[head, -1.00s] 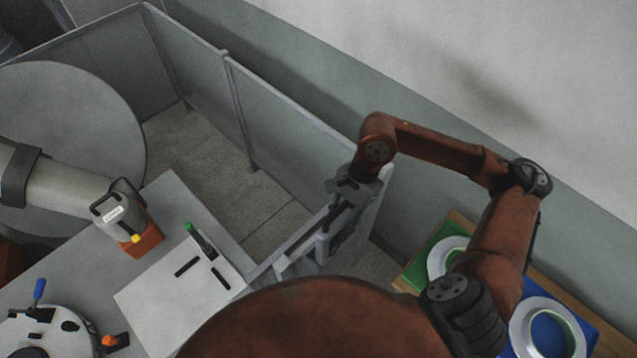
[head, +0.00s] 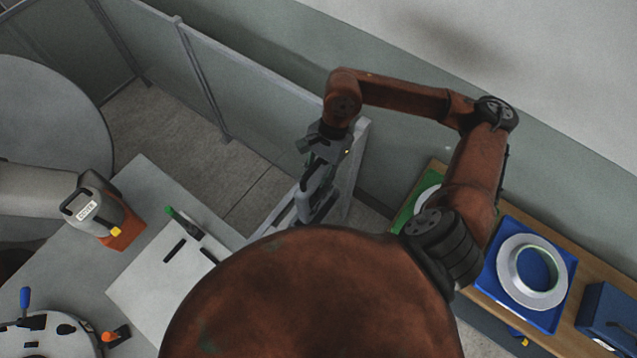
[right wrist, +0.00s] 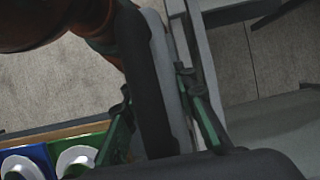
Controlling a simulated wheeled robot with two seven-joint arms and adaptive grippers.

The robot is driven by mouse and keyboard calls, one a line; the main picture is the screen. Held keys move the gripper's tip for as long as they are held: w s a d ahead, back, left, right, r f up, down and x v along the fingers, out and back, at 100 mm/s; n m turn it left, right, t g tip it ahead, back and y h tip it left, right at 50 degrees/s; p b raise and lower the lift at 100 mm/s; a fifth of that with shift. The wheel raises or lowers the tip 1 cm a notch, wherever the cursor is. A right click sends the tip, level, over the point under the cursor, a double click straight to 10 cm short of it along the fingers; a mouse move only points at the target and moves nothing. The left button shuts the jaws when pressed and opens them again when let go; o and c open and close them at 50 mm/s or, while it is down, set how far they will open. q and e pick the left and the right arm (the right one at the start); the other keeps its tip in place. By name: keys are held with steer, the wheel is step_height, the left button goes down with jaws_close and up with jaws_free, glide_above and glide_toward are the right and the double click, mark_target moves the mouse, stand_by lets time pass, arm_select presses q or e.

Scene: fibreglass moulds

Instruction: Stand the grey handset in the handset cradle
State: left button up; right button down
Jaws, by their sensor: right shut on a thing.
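My right gripper (head: 317,188) hangs from the rust-red arm near the middle of the head view, fingers pointing down, beside the end of the grey partition. It is shut on the grey handset, a long piece with a dark face and light grey side. In the right wrist view the handset (right wrist: 150,75) stands between the green fingers (right wrist: 155,112) of the gripper; its lower end is hidden. In the head view the handset is small and partly covered by the fingers. I cannot pick out the handset cradle with certainty. My left gripper is not in view.
A wooden bench (head: 562,240) at right carries a blue tray (head: 500,302) with a white ring and a dark blue box (head: 606,312). The partition (head: 255,130) runs between.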

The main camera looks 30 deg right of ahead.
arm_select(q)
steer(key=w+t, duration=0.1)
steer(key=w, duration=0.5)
arm_select(e)
steer(key=shift+s+f+b, duration=0.15)
steer(key=shift+f, duration=0.5)
steer(key=shift+s+f+b, duration=0.15)
steer(key=shift+f, duration=0.7)
steer(key=f+b, duration=0.2)
steer(key=shift+s+b, duration=0.15)
steer(key=shift+b, duration=0.15)
steer(key=shift+f, duration=0.1)
steer(key=shift+s+f+b, duration=0.1)
steer(key=shift+f+b, duration=0.05)
steer(key=shift+b, duration=0.25)
steer(key=shift+f, duration=0.15)
steer(key=shift+f+b, duration=0.25)
steer(key=shift+b, duration=0.3)
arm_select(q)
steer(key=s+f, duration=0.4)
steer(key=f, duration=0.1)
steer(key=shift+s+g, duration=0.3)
